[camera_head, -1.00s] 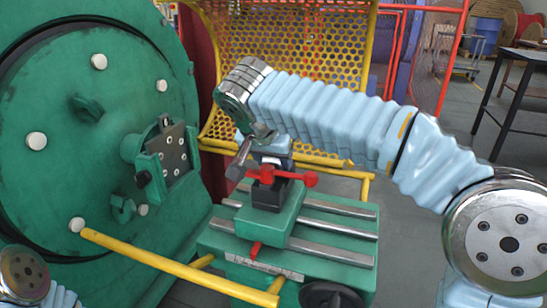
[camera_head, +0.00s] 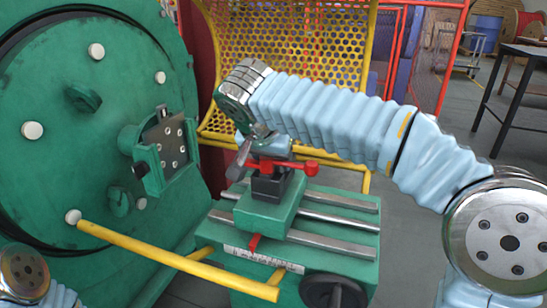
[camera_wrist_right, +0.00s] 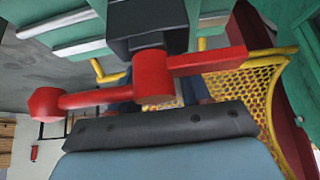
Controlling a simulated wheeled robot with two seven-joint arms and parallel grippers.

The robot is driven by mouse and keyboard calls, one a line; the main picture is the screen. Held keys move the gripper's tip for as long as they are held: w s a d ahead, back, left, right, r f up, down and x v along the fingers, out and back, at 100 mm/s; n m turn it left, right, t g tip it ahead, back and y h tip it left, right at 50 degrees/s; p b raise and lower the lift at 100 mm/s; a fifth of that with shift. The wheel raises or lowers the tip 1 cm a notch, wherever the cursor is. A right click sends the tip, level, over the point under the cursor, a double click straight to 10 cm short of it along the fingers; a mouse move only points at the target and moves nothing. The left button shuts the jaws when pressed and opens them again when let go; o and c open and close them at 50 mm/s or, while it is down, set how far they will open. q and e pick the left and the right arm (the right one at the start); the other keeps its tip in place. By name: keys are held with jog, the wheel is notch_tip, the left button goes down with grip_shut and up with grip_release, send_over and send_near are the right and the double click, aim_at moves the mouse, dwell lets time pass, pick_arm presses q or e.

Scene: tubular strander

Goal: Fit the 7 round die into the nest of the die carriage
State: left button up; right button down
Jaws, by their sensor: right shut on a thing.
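The die carriage (camera_head: 283,208) is a green slide on steel rails, with a black block (camera_head: 268,187) on top. A red clamp lever (camera_head: 298,167) with a round knob lies over the block; it also shows large in the right wrist view (camera_wrist_right: 100,98). My right gripper (camera_head: 262,150) is low over the block, right at the lever. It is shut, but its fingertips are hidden. The 7 round die and the nest cannot be made out; what is held is masked by the gripper and lever. My left gripper is out of view.
A big green round machine face (camera_head: 60,130) with a steel-faced bracket (camera_head: 172,145) stands at left. A yellow bar (camera_head: 175,262) crosses in front. A black handwheel (camera_head: 335,292) sits at the carriage's front. A yellow mesh guard (camera_head: 290,50) is behind.

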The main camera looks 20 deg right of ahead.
jog(key=shift+f, duration=0.2)
jog(key=shift+r, duration=0.1)
jog(key=shift+r+p, duration=1.05)
jog(key=shift+r, duration=0.2)
jog(key=shift+f+b, duration=1.2)
jog(key=shift+f, duration=0.15)
dwell(0.6)
jog(key=shift+c, duration=2.2)
grip_release()
